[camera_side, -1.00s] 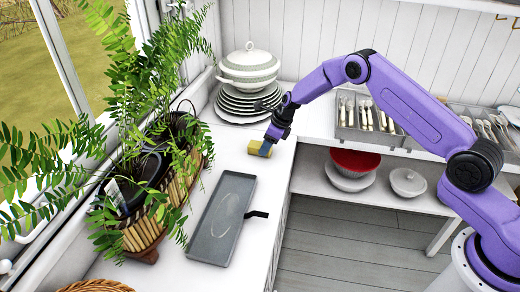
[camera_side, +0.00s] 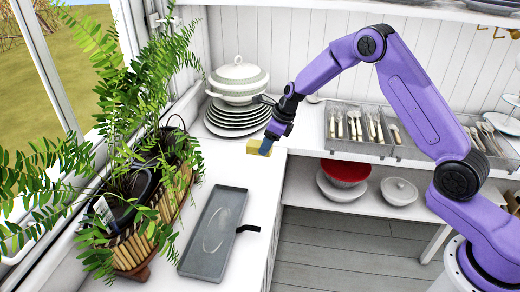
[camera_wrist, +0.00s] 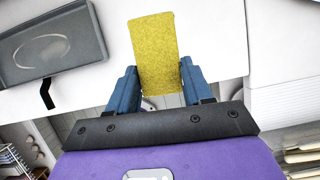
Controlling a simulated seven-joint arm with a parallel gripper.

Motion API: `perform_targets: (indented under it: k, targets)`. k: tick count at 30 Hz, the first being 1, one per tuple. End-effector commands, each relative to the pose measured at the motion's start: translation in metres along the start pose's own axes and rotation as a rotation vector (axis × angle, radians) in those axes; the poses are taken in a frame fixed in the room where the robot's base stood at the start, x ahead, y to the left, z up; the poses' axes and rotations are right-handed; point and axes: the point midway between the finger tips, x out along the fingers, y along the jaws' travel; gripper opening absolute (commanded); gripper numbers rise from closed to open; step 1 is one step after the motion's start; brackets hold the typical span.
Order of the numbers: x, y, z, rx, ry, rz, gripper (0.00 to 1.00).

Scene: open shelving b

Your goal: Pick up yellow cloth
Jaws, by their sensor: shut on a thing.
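The yellow cloth (camera_side: 252,148) is a small, block-like piece between the fingers of my gripper (camera_side: 266,147), near the counter corner in the side view. In the wrist view the yellow cloth (camera_wrist: 155,48) sticks out past the two blue fingertips of my gripper (camera_wrist: 158,80), which close on its sides. The cloth looks lifted a little above the white counter.
A grey tray with a dark handle (camera_side: 205,255) lies on the counter (camera_side: 200,190) in front. Potted ferns (camera_side: 165,195) line the window side. Stacked plates (camera_side: 237,122) with a lidded white tureen (camera_side: 238,90) stand behind. A cutlery tray (camera_side: 350,135) is to the right.

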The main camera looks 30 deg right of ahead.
Motion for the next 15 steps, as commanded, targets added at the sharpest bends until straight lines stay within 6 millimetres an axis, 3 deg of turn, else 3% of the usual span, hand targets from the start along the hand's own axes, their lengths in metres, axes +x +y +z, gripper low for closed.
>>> perform_targets:
  k: [6,15]
  targets:
    - [-0.031,0.022,-0.022,0.001,0.0,0.0,0.2]
    - [-0.059,0.044,-0.046,0.0,0.0,0.0,0.2]
